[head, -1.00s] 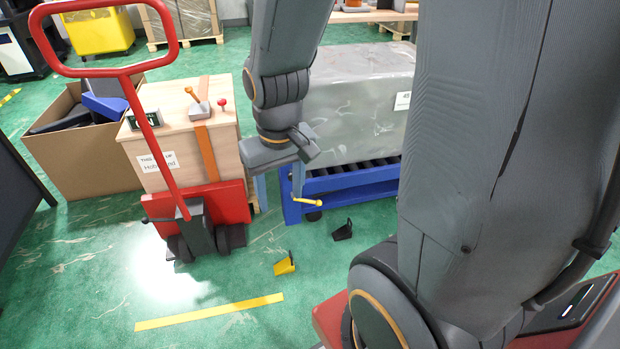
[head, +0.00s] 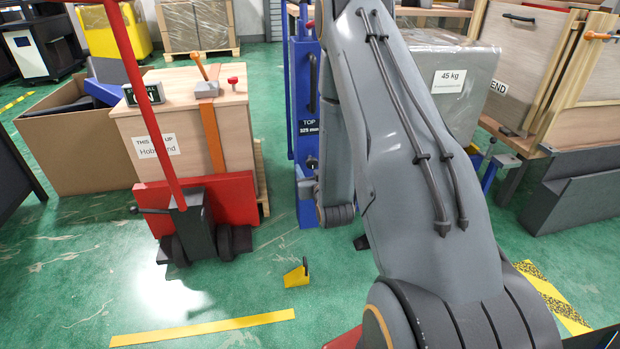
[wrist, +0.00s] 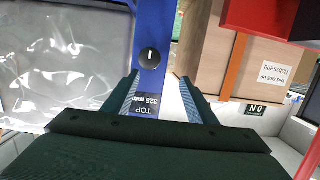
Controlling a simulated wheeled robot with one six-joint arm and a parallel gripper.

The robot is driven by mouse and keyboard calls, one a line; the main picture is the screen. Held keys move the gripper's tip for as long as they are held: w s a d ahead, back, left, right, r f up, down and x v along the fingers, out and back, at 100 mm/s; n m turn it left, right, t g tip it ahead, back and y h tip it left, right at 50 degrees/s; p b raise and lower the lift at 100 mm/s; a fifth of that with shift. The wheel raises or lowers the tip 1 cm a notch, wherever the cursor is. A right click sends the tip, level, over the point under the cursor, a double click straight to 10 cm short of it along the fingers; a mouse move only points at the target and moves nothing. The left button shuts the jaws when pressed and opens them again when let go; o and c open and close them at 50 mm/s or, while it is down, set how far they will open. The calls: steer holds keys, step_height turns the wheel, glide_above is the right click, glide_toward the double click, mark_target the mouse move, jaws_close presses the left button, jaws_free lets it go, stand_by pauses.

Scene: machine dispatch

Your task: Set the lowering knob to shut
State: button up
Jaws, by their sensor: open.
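The lowering knob (wrist: 150,57) is a small round black knob with a white line, on a blue post (wrist: 152,20) in the wrist view. The line runs along the post. A dark label reading TOP 325 mm (wrist: 145,105) is beside the knob; the wrist view shows it upside down. In the head view the knob (head: 311,162) is small, below the label, just left of my arm. My gripper (wrist: 159,77) is open and empty, with its two fingers apart on either side of the post. The knob is beyond the fingertips, not between them.
A yellow wedge (head: 297,274) lies on the open green floor in front.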

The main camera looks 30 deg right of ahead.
mark_target(313, 165)
steer(key=shift+t+h, duration=0.6)
steer(key=shift+t, duration=0.3)
steer(key=w+d+f+b, duration=0.1)
steer(key=w, duration=0.1)
steer(key=w+d+f+b, duration=0.1)
steer(key=w+b, duration=0.1)
steer(key=w+d+f+b, duration=0.1)
steer(key=w+d, duration=0.1)
steer(key=w, duration=0.1)
steer(key=shift+d+f, duration=0.1)
steer(key=shift+f, duration=0.1)
steer(key=shift+c, duration=0.3)
steer(key=c, duration=1)
